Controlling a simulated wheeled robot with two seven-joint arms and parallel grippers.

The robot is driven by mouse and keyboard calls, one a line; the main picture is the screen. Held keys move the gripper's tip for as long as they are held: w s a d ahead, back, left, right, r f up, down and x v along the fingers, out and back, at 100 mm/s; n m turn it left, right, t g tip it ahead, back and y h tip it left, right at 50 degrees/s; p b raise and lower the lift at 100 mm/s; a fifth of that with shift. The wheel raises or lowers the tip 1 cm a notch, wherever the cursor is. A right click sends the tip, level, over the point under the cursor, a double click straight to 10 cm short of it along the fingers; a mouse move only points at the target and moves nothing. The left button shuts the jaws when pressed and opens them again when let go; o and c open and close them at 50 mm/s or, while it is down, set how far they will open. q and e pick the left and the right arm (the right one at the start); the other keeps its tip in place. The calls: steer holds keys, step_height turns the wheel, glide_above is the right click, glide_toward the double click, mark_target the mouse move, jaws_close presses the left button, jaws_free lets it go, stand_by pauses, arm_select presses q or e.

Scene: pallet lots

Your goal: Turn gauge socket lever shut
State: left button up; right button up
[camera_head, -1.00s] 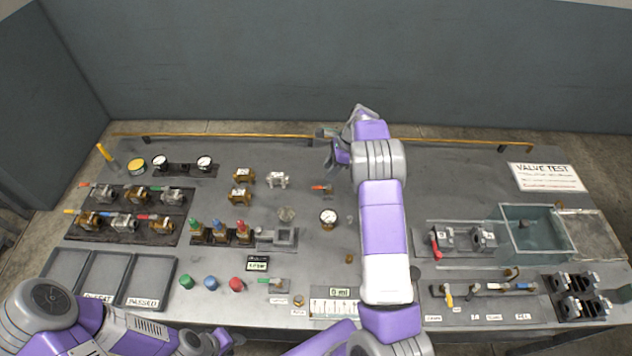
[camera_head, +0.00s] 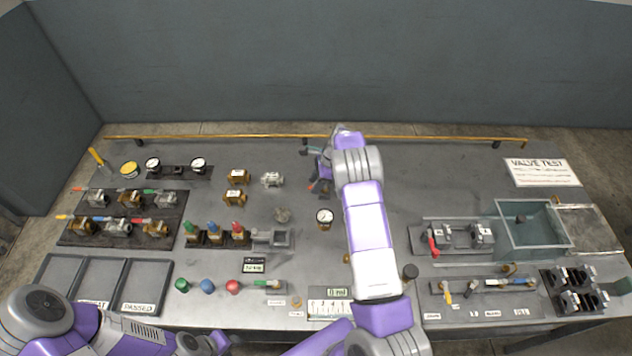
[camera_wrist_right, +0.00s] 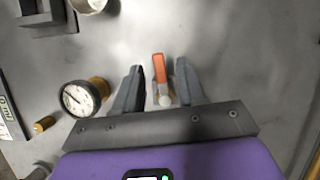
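An orange lever (camera_wrist_right: 159,68) shows in the right wrist view, with a pale round knob (camera_wrist_right: 165,101) at its near end. My right gripper (camera_wrist_right: 160,88) is open, with its two dark fingers on either side of the lever; I cannot tell whether they touch it. In the head view, this gripper (camera_head: 320,172) largely covers the lever. A white-faced gauge (camera_head: 324,216) stands just in front of it, and it also shows at the left of the right wrist view (camera_wrist_right: 80,97). My left gripper (camera_head: 213,343) is low at the table's front edge, too small to read.
Brass and steel valves (camera_head: 236,186) stand left of the right gripper. Three coloured-top fittings (camera_head: 213,237) are farther left. A valve fixture with a red lever (camera_head: 434,246) and a glass tank (camera_head: 532,252) stand at right. The grey table around the lever is mostly clear.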

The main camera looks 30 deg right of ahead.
jaws_close()
steer(key=shift+w+d+m+t, duration=0.1)
steer(key=shift+w+m+t, duration=0.15)
steer(key=shift+m, duration=0.65)
jaws_free()
steer(key=shift+r, duration=0.1)
steer(key=v, duration=0.7)
steer(key=shift+s+r, duration=0.15)
steer(key=shift+r, duration=0.05)
steer(key=shift+r, duration=0.1)
